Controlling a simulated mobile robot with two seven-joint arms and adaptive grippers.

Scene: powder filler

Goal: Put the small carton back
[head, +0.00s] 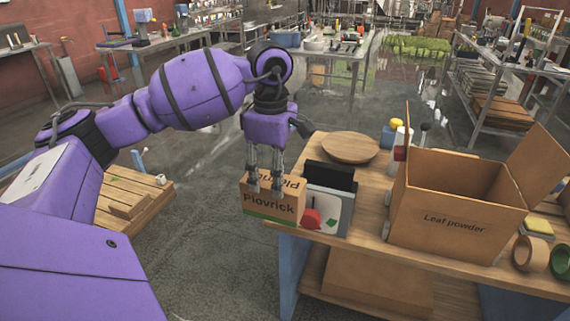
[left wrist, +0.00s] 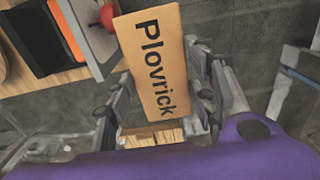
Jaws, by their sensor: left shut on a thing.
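The small carton (head: 262,203), brown with the word "Plovrick" and a green strip at its bottom, is in my left gripper (head: 265,185). The gripper's fingers point down and are shut on it. The carton hangs at the left end of the wooden workbench (head: 365,240), beside a grey device; in the head view it looks to be over the floor. In the left wrist view the carton (left wrist: 152,70) lies between the two fingers (left wrist: 160,100), with its lettered face showing. My right gripper is not in view.
A grey device (head: 330,200) with a red knob and black top stands at the bench's left end, close to the carton. A large open box (head: 450,220) marked "Leaf powder" is to the right. A round wooden board (head: 350,148) lies behind. A wooden pallet (head: 135,190) is at left.

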